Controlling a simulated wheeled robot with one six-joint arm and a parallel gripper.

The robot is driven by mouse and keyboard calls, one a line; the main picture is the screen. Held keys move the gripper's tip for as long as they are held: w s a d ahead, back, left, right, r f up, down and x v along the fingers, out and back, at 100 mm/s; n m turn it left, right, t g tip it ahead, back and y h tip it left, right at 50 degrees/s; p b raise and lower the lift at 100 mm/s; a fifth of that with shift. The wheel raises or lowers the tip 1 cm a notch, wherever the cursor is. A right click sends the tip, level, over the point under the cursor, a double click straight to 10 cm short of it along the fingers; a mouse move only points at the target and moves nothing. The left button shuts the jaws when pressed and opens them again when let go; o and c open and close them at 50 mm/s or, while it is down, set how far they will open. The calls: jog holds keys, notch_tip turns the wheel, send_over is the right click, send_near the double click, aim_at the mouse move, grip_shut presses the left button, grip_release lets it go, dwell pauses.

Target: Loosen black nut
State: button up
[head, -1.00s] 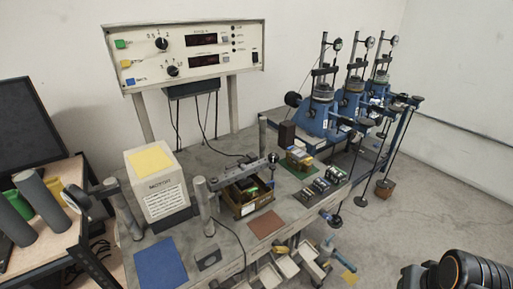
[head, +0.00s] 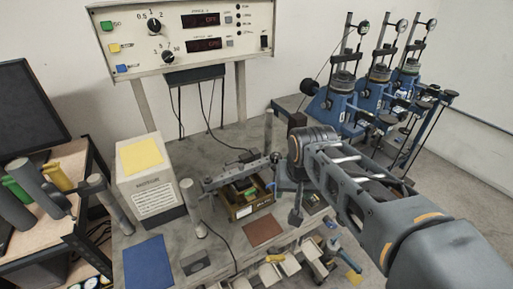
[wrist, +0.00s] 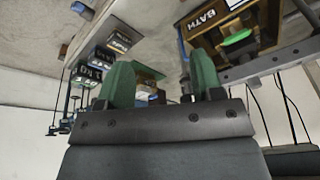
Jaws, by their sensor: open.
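In the head view a small dark knob (head: 275,158), which may be the black nut, sits at the far right end of a grey bar (head: 240,174) above the bench. It is too small to be sure. My arm reaches in from the lower right, with its wrist just right of that bar end. In the wrist view my gripper (wrist: 162,85) has its two green fingers apart, with nothing clearly held between them. The bar (wrist: 262,68) shows there to the right of the fingers, and a small dark part (wrist: 185,84) lies close to the right finger.
An open box (head: 250,204) with a green thing inside stands below the bar. A grey post (head: 193,208), a white box (head: 150,180) and a control panel (head: 188,36) are to the left and behind. Blue lever frames (head: 335,105) stand at the back right.

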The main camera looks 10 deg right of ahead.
aim_at(276, 154)
jog(key=w+r+m+g+p, duration=0.3)
jog(key=w+r+m, duration=0.5)
jog(key=w+r, duration=0.55)
jog(key=shift+m, duration=0.5)
jog(key=f, duration=1.3)
jog(key=shift+a, duration=0.4)
jog(key=shift+c, duration=0.2)
jog(key=c, duration=0.9)
